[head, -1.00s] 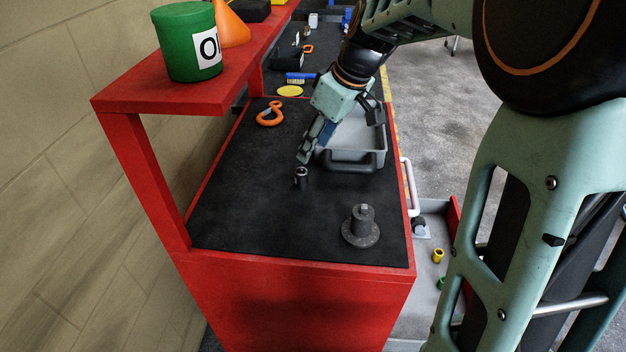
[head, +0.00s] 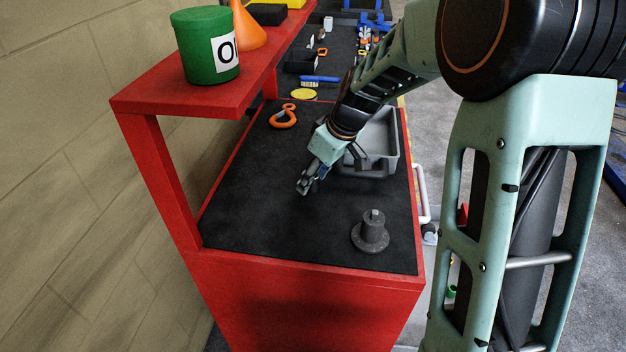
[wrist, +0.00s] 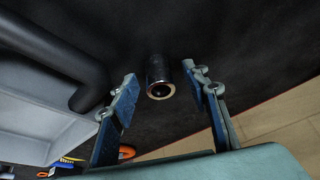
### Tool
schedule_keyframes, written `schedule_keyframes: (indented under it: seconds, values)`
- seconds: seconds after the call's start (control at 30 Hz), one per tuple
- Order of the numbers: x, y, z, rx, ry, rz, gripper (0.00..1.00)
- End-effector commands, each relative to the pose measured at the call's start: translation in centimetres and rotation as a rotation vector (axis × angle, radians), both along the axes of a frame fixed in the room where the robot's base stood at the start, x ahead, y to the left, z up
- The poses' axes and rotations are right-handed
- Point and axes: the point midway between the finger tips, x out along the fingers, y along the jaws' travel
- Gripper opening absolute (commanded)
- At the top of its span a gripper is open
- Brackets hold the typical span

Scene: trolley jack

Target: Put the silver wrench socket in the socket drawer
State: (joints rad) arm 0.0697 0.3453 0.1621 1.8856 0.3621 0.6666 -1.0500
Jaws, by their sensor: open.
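The silver wrench socket (wrist: 159,77) is a short dark metallic cylinder with a shiny rim on the black mat. In the wrist view it lies between my two spread fingertips, with a gap on each side. My gripper (head: 304,187) is open and low over the mat in the head view, where it hides the socket. The socket drawer (head: 433,296) is pulled out at the right side of the red bench. Only a narrow strip of it shows beside my arm, with a bit of a green piece (head: 451,291) in it.
A grey tray (head: 393,160) with a dark handle stands close to the right of my gripper. A dark flanged part (head: 370,235) stands near the front right of the mat. A red shelf (head: 165,100) with a green can overhangs at left.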

Motion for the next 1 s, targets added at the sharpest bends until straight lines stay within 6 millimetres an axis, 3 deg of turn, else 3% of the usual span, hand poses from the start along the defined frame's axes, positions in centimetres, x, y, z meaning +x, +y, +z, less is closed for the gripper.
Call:
schedule_keyframes:
  seconds: [0.2,0.6,1.0]
  values:
    - [0.04,0.01,-0.05,-0.001,-0.001,0.000,0.43]
    - [0.03,0.00,-0.01,-0.001,-0.001,0.000,0.00]
    - [0.10,0.13,0.38,-0.001,-0.002,0.000,0.00]
